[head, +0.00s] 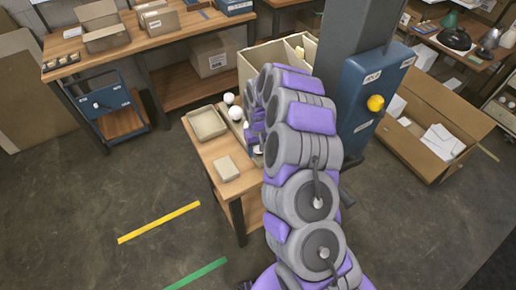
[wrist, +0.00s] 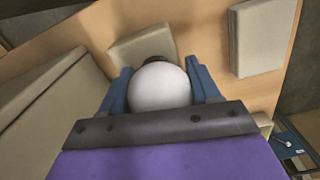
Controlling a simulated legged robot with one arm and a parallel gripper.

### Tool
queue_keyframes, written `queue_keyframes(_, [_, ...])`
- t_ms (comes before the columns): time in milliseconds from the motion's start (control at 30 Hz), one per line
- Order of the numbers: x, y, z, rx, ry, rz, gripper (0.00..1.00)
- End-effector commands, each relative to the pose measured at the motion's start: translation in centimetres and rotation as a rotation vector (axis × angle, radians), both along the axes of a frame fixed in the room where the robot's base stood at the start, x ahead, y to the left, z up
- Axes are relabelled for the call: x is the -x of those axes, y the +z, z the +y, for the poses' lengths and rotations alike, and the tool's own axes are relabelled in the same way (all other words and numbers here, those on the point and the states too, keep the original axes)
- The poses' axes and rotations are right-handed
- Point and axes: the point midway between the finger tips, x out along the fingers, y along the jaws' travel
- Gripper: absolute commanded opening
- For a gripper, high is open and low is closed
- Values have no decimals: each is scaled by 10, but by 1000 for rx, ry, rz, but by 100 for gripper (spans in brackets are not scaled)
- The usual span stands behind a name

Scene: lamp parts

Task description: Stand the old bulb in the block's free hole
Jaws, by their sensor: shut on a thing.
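My gripper (wrist: 159,78) is shut on a round white bulb (wrist: 160,88), held between its two blue fingers in the wrist view. A dark piece shows just past the bulb's far edge; I cannot tell whether it is the bulb's base. In the head view my gripper (head: 256,134) is over the small wooden table, partly hidden by my arm. Two other white bulbs, an upper one (head: 229,98) and a lower one (head: 236,113), show left of my gripper. The block and its free hole cannot be made out clearly.
A shallow beige tray (head: 203,130) and a small beige box (head: 227,168) lie on the small table (head: 217,150). A tall open carton (head: 252,65) is behind it. A grey post with a blue box (head: 368,95) stands at right.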

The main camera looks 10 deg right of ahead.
Motion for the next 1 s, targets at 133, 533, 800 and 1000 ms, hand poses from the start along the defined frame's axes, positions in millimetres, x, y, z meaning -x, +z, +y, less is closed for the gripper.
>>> queue_keyframes(133, [0, 1, 2, -2, 1, -1, 39])
queue_keyframes(533, [1, 2, 7, 0, 2, -3, 76])
queue_keyframes(800, [0, 1, 2, -2, 2, -1, 90])
queue_keyframes(1000, [0, 1, 1, -3, 1, 0, 90])
